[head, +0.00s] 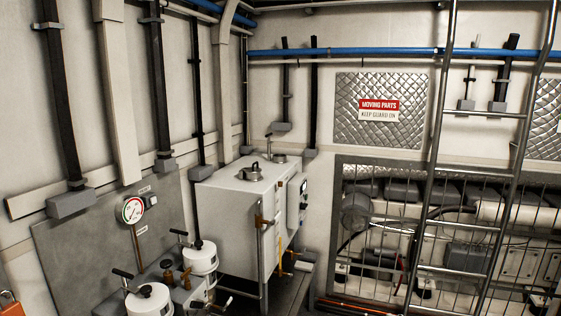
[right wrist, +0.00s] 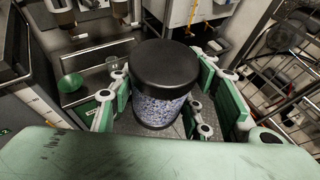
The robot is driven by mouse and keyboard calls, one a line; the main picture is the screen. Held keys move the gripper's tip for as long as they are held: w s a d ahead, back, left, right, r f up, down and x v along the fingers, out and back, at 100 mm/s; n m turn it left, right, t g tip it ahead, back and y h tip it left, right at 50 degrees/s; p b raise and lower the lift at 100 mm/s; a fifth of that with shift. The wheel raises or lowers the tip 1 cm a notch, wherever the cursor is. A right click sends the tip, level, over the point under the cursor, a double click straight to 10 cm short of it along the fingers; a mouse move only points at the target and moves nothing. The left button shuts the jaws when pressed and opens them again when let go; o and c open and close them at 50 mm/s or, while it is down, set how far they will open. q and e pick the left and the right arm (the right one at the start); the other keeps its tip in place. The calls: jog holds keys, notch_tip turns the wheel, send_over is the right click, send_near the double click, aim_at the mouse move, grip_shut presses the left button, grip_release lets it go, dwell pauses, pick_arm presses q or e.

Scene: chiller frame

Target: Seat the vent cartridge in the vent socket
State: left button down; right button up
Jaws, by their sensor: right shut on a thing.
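The vent cartridge (right wrist: 162,101) is a clear cylinder of blue and white granules with a wide black cap. It fills the middle of the right wrist view, between the green-padded fingers of my right gripper (right wrist: 168,104), which is shut on it. Its lower end is partly hidden. Neither gripper nor the cartridge shows in the head view. I cannot make out the vent socket for certain. A white tank (head: 236,218) in the head view has round metal fittings (head: 251,174) on its top.
Two white canisters (head: 202,258) and a pressure gauge (head: 132,210) stand at lower left. A metal ladder (head: 431,170) and a wire guard (head: 400,235) are at right. In the right wrist view, a green dish (right wrist: 72,87) lies on a grey shelf at left.

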jog(key=s+a+r+n+g+y, duration=0.1)
jog(key=s+a+r, duration=0.2)
jog(key=s, duration=0.6)
jog(key=s+a+r+n+g+y, duration=0.1)
jog(key=s+a+r+n+y, duration=0.1)
jog(key=s+r, duration=0.3)
jog(key=s+a, duration=0.1)
jog(key=s, duration=0.3)
jog(key=shift+s+a+r+n+g, duration=0.15)
jog(key=shift+s+a+n+g, duration=0.15)
jog(key=shift+a+g, duration=0.1)
